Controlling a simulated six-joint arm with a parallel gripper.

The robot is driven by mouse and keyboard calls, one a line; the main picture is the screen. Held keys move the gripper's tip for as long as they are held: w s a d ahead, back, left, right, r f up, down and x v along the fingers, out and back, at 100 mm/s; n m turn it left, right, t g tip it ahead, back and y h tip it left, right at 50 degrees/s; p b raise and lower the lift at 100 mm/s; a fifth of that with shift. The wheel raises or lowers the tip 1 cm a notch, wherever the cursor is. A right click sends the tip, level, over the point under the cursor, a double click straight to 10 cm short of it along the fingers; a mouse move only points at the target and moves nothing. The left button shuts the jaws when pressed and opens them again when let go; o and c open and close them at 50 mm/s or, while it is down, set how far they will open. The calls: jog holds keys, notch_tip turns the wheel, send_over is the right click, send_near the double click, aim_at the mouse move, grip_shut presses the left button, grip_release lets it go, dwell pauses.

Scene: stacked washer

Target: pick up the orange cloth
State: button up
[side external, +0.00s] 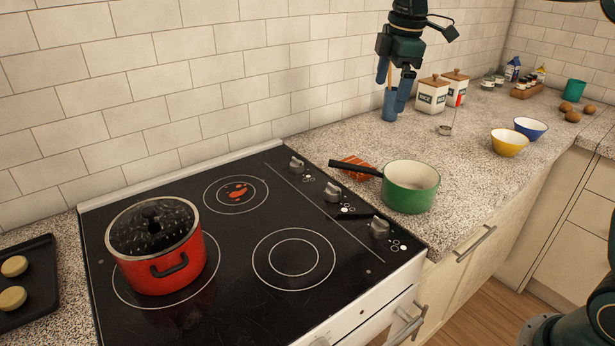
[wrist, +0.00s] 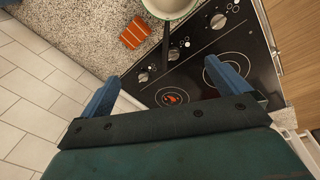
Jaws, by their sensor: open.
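The orange cloth (side external: 357,166) lies on the speckled counter beside the stove's right edge, partly hidden by the green pot's black handle in the side view. In the wrist view the cloth (wrist: 135,33) shows whole, with pale stripes, apart from the pot. My gripper (side external: 393,88) is high above the counter near the back wall, to the right of the cloth and well clear of it. Its two blue fingers are wide apart and empty; they also show in the wrist view (wrist: 167,78), with the cloth beyond them.
The green pot (side external: 410,190) stands close to the cloth, its handle (side external: 356,170) reaching over it. A red pot (side external: 155,265) is on the black stove (side external: 295,220), which has a red spill (side external: 237,190). Canisters (side external: 432,98) and bowls (side external: 509,145) stand to the right.

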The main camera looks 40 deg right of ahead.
jog(key=w+d+f+n, duration=0.2)
jog(key=w+f+n, duration=0.1)
jog(key=w+f, duration=0.3)
jog(key=n+g, duration=0.2)
jog(key=n, duration=0.1)
send_over(358, 160)
jog(key=s+a, duration=0.1)
jog(key=a, duration=0.1)
jog(key=f, duration=0.5)
jog(key=shift+s+d+f, duration=0.1)
jog(key=shift+s+d, duration=0.05)
jog(key=shift+s, duration=0.05)
jog(key=shift+f, duration=0.1)
jog(key=shift+f, duration=4.2)
jog(key=shift+f, duration=2.6)
jog(key=c, duration=0.9)
